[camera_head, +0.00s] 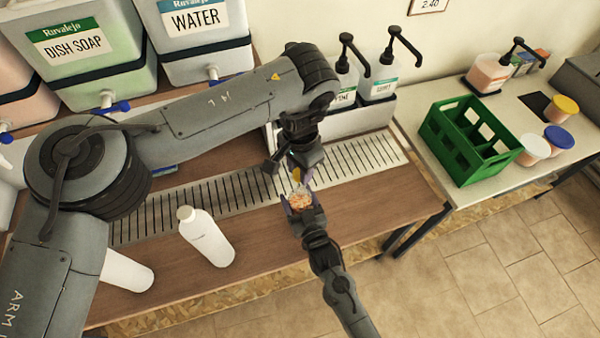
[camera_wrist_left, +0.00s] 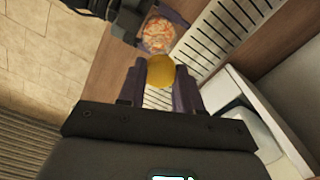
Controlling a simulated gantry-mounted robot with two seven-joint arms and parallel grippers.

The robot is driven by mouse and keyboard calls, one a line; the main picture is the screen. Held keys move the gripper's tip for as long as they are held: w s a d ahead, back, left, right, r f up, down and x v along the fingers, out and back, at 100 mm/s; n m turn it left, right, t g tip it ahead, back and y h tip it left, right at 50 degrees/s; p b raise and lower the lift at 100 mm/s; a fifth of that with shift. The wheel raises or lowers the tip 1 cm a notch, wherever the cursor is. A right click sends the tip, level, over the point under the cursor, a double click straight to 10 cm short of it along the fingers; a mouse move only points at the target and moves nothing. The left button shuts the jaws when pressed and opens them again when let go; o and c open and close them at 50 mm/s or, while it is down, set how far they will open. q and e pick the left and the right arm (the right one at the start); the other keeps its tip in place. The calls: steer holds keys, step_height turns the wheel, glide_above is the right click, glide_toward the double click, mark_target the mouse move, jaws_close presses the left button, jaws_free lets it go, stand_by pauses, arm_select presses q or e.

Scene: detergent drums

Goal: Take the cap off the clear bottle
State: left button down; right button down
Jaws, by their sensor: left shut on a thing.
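The clear bottle (camera_head: 300,201) with orange contents is above the wooden counter near its front middle, and also shows at the top of the left wrist view (camera_wrist_left: 158,36). My right gripper (camera_head: 302,206) comes from below, its fingers on both sides of the bottle. My left gripper (camera_head: 297,176) is just above, shut on the yellow cap (camera_wrist_left: 161,70), which sits between its fingertips in the left wrist view. In the head view the fingers partly hide the cap. I cannot tell whether cap and bottle neck still touch.
A white bottle (camera_head: 206,238) stands on the counter to the left, another white bottle (camera_head: 127,271) beside it. A slotted drain grate (camera_head: 235,200) runs behind. Detergent drums (camera_head: 90,50) and pump bottles (camera_head: 380,85) line the back. A green crate (camera_head: 470,140) stands at right.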

jaws_free()
stand_by(0.3)
